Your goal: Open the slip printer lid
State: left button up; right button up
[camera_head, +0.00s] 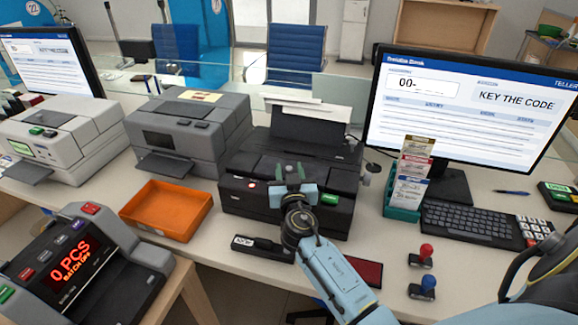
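The black printer (240,188), which looks like the slip printer, stands mid-counter with paper sheets rising from its back. Its top lid looks closed, and it has a green button at the front right. My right gripper (291,173) is at the printer's front upper edge, its two fingers apart with nothing seen between them. It covers part of the printer's front, and I cannot tell if it touches the lid. My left gripper is not in view.
An orange tray (168,209) and a grey machine (189,132) stand left of the printer. A teal card holder (403,198), a monitor (465,110) and a keyboard (472,222) are on the right. Red (425,252) and blue (428,283) stamps stand near the front edge.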

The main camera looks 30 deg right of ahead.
jog(key=shift+x, duration=0.8)
jog(key=shift+c, duration=0.3)
grip_shut()
